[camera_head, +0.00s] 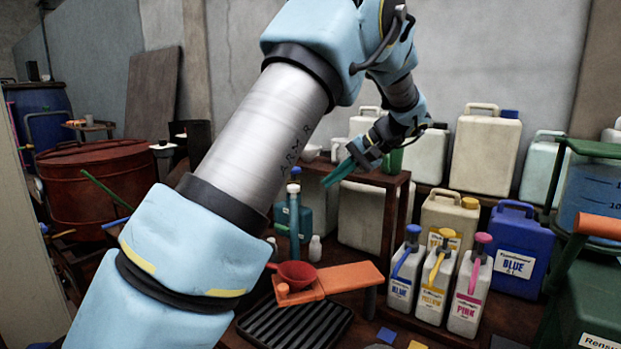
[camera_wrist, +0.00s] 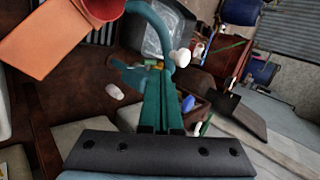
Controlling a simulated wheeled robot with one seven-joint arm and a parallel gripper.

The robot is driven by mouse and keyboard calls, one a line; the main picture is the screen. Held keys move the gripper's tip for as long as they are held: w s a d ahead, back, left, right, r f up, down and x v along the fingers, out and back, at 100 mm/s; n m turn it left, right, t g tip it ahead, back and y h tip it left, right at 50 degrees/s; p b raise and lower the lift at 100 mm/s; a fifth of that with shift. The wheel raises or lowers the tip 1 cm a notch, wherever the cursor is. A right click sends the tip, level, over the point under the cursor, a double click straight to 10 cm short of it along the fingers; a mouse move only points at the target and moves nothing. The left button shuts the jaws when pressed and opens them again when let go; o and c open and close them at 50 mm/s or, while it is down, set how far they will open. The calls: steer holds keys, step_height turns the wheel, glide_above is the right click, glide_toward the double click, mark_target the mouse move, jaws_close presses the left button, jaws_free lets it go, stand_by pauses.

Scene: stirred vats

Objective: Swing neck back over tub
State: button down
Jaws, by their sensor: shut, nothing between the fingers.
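My gripper (camera_head: 335,174) has teal fingers, shut and empty, pointing down and left above the bench; they also show in the wrist view (camera_wrist: 157,100). A slim teal upright (camera_head: 294,222) with a blue and white top stands to the left of and below the fingertips. In the wrist view a curved teal neck (camera_wrist: 157,17) with a white knob (camera_wrist: 181,57) lies beyond the fingers. Contact between fingers and neck cannot be told. A dark box-like tub (camera_wrist: 183,22) with a pale inside is behind the neck. Which vessel is the task's tub is unclear in the head view.
A red scoop (camera_head: 297,273) sits on an orange arm (camera_head: 345,279) above a black ribbed tray (camera_head: 290,325). Blue, yellow and pink bottles (camera_head: 436,290) stand right. A wooden shelf (camera_head: 385,178) is beside my gripper. A large red vat (camera_head: 95,188) stands left.

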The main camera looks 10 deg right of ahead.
steer(key=w+a+f+p, duration=0.1)
steer(key=w+a+p, duration=0.1)
steer(key=a, duration=0.3)
steer(key=shift+w+f, duration=0.35)
steer(key=shift+w, duration=0.2)
steer(key=shift+a, duration=0.15)
